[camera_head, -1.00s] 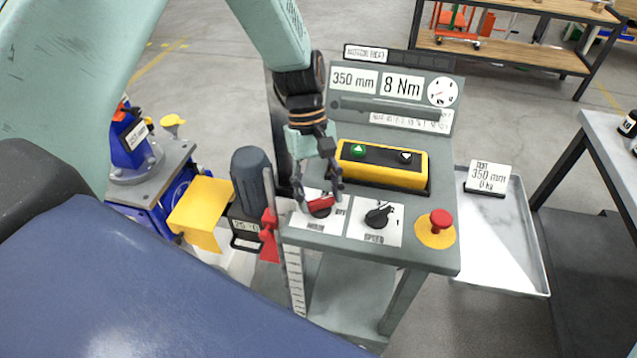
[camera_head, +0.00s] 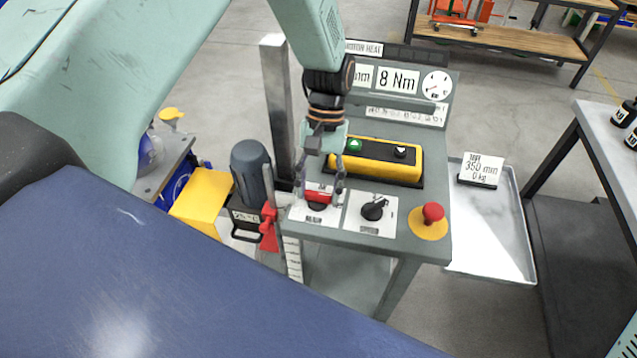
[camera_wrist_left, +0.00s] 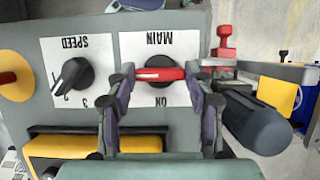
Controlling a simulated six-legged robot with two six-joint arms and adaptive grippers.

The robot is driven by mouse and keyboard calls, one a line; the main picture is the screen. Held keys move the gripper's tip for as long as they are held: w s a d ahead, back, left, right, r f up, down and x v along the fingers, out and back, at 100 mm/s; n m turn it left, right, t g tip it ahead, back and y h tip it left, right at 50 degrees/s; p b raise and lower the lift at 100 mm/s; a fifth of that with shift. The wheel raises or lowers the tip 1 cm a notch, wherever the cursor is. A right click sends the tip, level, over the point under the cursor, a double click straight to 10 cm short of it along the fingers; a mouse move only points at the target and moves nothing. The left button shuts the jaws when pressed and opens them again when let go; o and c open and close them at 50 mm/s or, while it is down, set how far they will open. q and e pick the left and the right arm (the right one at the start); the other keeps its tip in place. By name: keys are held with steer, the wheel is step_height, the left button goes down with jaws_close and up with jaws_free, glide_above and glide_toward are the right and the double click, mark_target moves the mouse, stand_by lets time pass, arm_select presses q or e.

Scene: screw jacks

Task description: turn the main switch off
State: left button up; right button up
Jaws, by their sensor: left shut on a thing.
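The main switch is a red handle on a dark round knob, on a white plate marked MAIN at the left of the grey console. It shows in the head view (camera_head: 317,193) and in the wrist view (camera_wrist_left: 160,74). My left gripper (camera_head: 322,196) points down over it and is shut on the red handle, one finger at each end, as the wrist view shows (camera_wrist_left: 164,76). In the wrist view the handle lies across the plate, nearly level, with the upside-down ON mark (camera_wrist_left: 161,112) beside the knob. The OFF mark is not readable. My right gripper is out of view.
The black speed knob (camera_head: 374,208) and a red emergency button (camera_head: 433,213) sit right of the switch. A yellow button box (camera_head: 380,162) is behind. A dark motor (camera_head: 251,172) and red lever (camera_head: 268,228) stand close on the left. A metal tray (camera_head: 500,240) is at right.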

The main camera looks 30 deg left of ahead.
arm_select(q)
steer(key=shift+s+f, duration=0.1)
steer(key=shift+s, duration=0.05)
steer(key=o, duration=1.2)
steer(key=shift+c, duration=0.2)
steer(key=v, duration=0.8)
steer(key=shift+w, duration=0.2)
steer(key=x, duration=0.8)
steer(key=shift+s, duration=0.1)
